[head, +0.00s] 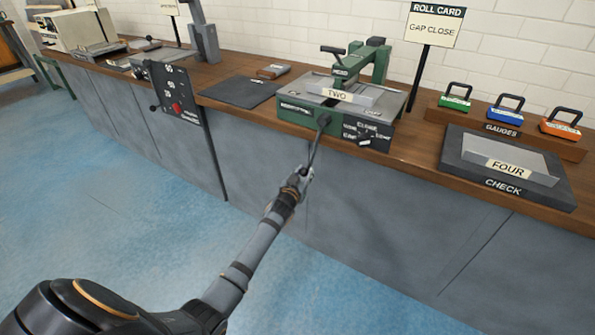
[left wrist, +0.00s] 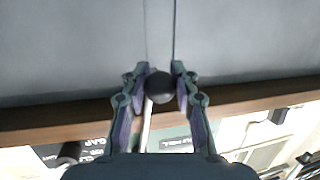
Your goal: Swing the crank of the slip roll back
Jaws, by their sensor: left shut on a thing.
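The slip roll (head: 300,112) is a green and grey machine on the bench, with a plate marked "TWO" on top. Its crank (head: 315,145) is a thin rod that hangs from a dark hub on the front face, down past the bench edge. My left gripper (head: 303,174) is at the crank's lower end, in front of the grey cabinet. In the left wrist view, my left gripper (left wrist: 159,90) is shut on the crank's round black knob (left wrist: 159,86), with the pale rod running away below it. My right gripper is not in view.
The wooden bench edge (head: 410,165) runs just above my left gripper. A sign reading "GAP CLOSE" (head: 432,28) stands behind. On the right are a "CHECK" block (head: 505,185) and several coloured gauges (head: 507,104). A dark panel with a red knob (head: 176,107) is on the left. The blue floor is clear.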

